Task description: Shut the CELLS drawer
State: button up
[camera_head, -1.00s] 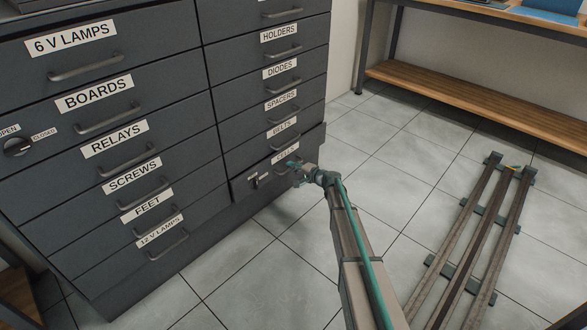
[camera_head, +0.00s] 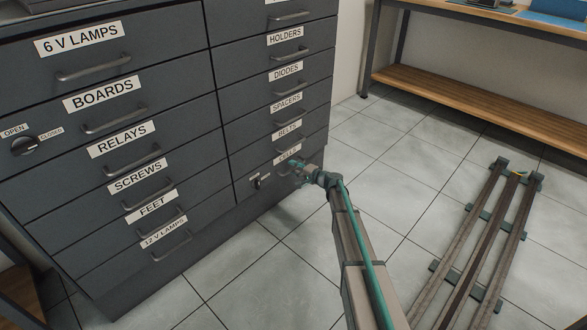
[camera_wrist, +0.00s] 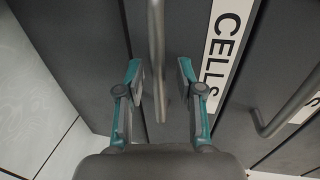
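The CELLS drawer (camera_head: 245,188) is the lowest in the right column of the dark grey cabinet. Its front looks flush with the drawers above. The drawer's bar handle (camera_wrist: 157,45) lies between the fingers, with gaps visible on both sides. Whether the fingers touch the drawer front cannot be told.
A small latch-like fitting (camera_head: 258,181) sits on the drawer front left of my gripper. A rotary OPEN/CLOSED knob (camera_head: 24,146) is on the left column. Floor rails (camera_head: 485,240) lie at right, near a workbench with a wooden shelf (camera_head: 470,98). Tiled floor before the cabinet is clear.

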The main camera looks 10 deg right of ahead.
jog(key=v, duration=1.1)
jog(key=shift+s, duration=0.15)
jog(key=s+a+f+n+g+h+p, duration=0.1)
jog(key=s+a+f+n+g+p, duration=0.25)
jog(key=s, duration=0.85)
jog(key=s+a+f+g+h+p, duration=0.15)
jog(key=s+g+p, duration=0.35)
jog(key=s, duration=0.6)
jog(key=s+a+f+n+g+h+p, duration=0.1)
jog(key=s+a+f+n+g+p, duration=0.3)
jog(key=s, duration=0.8)
jog(key=s+d+r+g+h+p, duration=0.2)
jog(key=s+r+p, duration=0.4)
jog(key=s, duration=0.4)
jog(key=s+d+r+g+h+p, duration=0.1)
jog(key=s+r+g+h+p, duration=0.15)
jog(key=s+p, duration=0.55)
jog(key=s+r+n+g+h+p, duration=0.1)
jog(key=s+r+n+g+p, duration=0.1)
jog(key=s+r+p, duration=1.3)
jog(key=shift+s+d+r+n+h, duration=0.3)
jog(key=shift+s+r+n, duration=0.25)
jog(key=shift+s, duration=0.5)
